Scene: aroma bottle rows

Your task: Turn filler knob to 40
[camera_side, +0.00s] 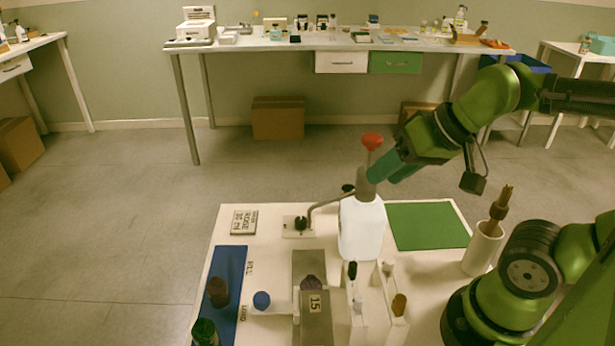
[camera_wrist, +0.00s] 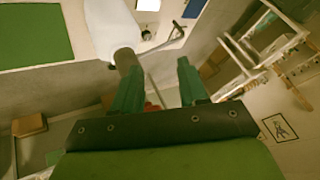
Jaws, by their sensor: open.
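The filler is a white bottle (camera_side: 361,232) with a grey neck, a red knob (camera_side: 372,141) on top and a bent spout (camera_side: 327,202) reaching left. I see no scale on the red knob. A round blue knob (camera_side: 261,299) sits lower left, beside a plate reading 15 (camera_side: 315,308); I cannot tell which knob sets the amount. My gripper (camera_side: 381,171) is open beside the filler's neck, just below the red knob. In the wrist view, the white bottle (camera_wrist: 110,27) lies past the left finger of my gripper (camera_wrist: 157,76); part of the red knob (camera_wrist: 149,107) shows between the fingers.
A blue strip (camera_side: 236,262) holds brown and green bottles at left. Small capped bottles stand in white racks (camera_side: 379,318) in front. A green mat (camera_side: 427,226) is bare at right. A white cup (camera_side: 482,248) holds a brown tool.

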